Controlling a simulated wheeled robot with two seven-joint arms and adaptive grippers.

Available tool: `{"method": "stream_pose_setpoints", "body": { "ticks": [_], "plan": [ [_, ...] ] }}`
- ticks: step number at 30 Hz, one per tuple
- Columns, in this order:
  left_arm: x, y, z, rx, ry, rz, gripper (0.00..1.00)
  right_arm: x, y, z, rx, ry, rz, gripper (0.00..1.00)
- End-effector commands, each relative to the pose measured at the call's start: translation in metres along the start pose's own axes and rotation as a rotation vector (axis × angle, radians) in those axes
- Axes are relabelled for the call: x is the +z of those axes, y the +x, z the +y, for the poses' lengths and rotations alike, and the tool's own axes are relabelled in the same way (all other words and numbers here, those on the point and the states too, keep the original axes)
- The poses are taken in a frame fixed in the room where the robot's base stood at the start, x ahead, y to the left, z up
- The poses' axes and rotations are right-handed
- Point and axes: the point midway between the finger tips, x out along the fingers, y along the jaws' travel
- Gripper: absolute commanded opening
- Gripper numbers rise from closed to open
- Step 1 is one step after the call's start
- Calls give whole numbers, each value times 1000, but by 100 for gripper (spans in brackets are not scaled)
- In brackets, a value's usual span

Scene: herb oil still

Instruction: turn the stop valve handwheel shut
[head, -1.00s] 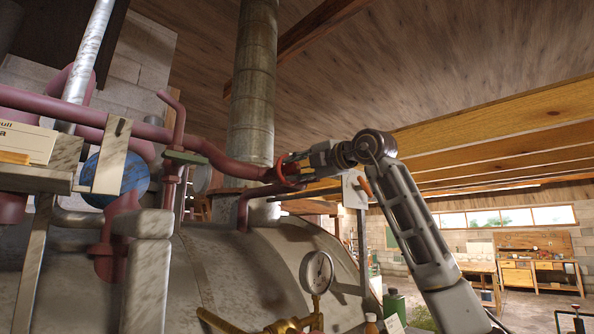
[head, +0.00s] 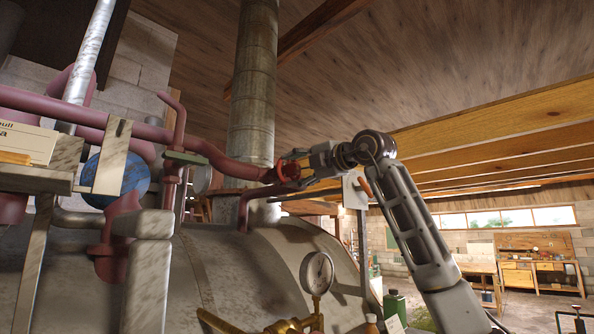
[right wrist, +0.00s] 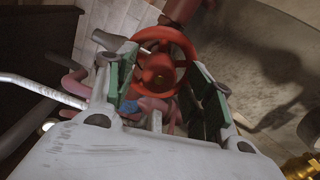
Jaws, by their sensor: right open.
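The stop valve handwheel (head: 281,171) is a small red spoked wheel at the right end of the dark red pipe, above the boiler. It shows larger in the right wrist view (right wrist: 160,78), face on to the camera. My right gripper (head: 297,171) is open at the wheel. In the right wrist view its green-padded fingers (right wrist: 163,85) stand to the left and right of the wheel, with the rim between them. I cannot tell whether the pads touch the rim. My left gripper is not in view.
The dark red pipe (head: 228,164) leads left from the wheel. A tall metal flue (head: 253,90) rises behind it. The pale boiler (head: 240,265) lies below, with a pressure gauge (head: 318,273) and brass fitting in front. Open room space lies to the right.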

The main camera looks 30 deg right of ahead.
Motion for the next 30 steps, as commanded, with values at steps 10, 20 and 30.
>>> {"method": "stream_pose_setpoints", "body": {
  "ticks": [10, 20, 30],
  "plan": [
    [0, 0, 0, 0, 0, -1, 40, 1, -16, 1, 3, 0, -1, 52],
    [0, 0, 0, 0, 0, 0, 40, 1, -61, 0, 2, -1, -3, 52],
    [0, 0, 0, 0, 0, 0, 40, 0, -106, 0, 1, 0, 0, 52]
  ]
}}
